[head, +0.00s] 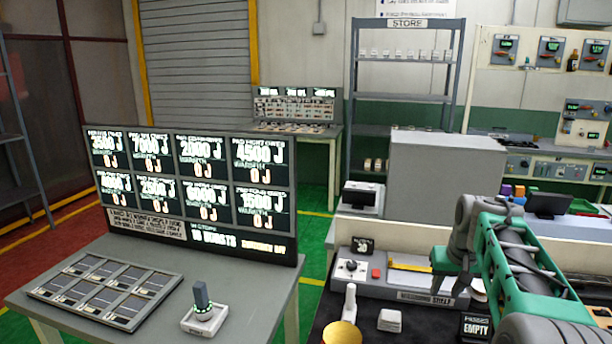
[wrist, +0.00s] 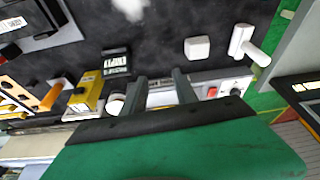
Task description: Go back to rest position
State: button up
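My gripper (head: 443,284) is at the right of the head view, over the dark-topped bench, at the end of my green and grey arm. In the wrist view its two grey fingers (wrist: 161,84) stand apart, with nothing held between them. Bench items show beyond the fingertips. No trim clip can be made out clearly in either view.
A grey box (head: 445,180) stands behind. A display board (head: 190,190) stands on the left table; green floor separates the benches.

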jog(key=s+a+n, duration=0.1)
jog(key=s+a, duration=0.9)
jog(key=a, duration=0.1)
jog(key=s+a+f, duration=0.3)
jog(key=s, duration=0.3)
jog(key=s+a+f+n, duration=0.1)
jog(key=s+a+f, duration=0.2)
jog(key=s, duration=0.4)
jog(key=shift+a+f+y, duration=0.3)
jog(key=shift+f, duration=0.1)
